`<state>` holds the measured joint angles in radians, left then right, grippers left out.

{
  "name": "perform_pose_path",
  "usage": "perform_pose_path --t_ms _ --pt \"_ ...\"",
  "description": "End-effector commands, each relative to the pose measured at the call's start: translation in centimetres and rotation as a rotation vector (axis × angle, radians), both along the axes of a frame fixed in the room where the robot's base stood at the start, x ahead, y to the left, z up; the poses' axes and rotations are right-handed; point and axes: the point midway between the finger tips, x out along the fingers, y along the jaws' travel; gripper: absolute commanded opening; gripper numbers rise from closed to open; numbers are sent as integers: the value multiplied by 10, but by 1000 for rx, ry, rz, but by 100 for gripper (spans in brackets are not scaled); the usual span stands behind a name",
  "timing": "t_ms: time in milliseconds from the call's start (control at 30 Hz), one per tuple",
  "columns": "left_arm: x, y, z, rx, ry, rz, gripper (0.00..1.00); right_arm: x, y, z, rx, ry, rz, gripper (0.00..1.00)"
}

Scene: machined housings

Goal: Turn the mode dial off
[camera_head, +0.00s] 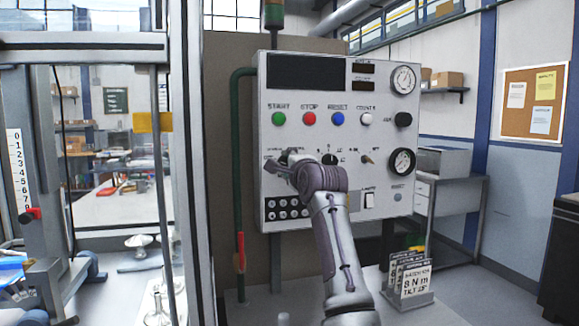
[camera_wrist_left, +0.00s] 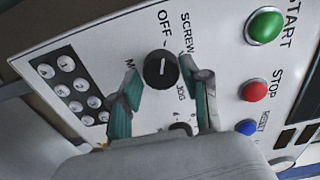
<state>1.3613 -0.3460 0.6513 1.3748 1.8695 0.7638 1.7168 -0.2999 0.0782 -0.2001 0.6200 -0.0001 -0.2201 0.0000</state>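The mode dial (camera_wrist_left: 161,68) is a round black knob with a white pointer line on the white panel, seen in the left wrist view. The labels OFF, SCREW, JOG and a partly hidden one starting with M stand around it. My left gripper (camera_wrist_left: 160,70) is open, with one green-padded finger on each side of the dial and small gaps seeming to remain. I cannot tell for sure whether either pad touches the knob. In the head view my left gripper (camera_head: 284,164) is at the panel's left side and covers the dial. My right gripper is not in view.
The control panel (camera_head: 330,205) carries green START (camera_head: 278,118), red STOP (camera_head: 309,118) and blue RESET (camera_head: 337,118) buttons, other knobs and two gauges. A numbered button block (camera_wrist_left: 72,85) lies beside the dial. A green pipe (camera_head: 237,150) runs along the panel's left edge.

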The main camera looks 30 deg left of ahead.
Motion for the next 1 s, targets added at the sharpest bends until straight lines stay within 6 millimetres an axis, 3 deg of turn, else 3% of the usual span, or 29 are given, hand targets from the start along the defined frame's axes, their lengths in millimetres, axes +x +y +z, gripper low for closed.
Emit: perform_pose_path --t_ms 67,633,767,1000 --pt "0 0 0 1 -1 0 64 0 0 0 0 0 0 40" --pt "0 0 3 31 30 1 65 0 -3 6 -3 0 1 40" --pt "0 0 6 116 131 0 65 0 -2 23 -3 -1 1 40" --pt "-1 1 9 355 411 1 65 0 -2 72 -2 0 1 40"
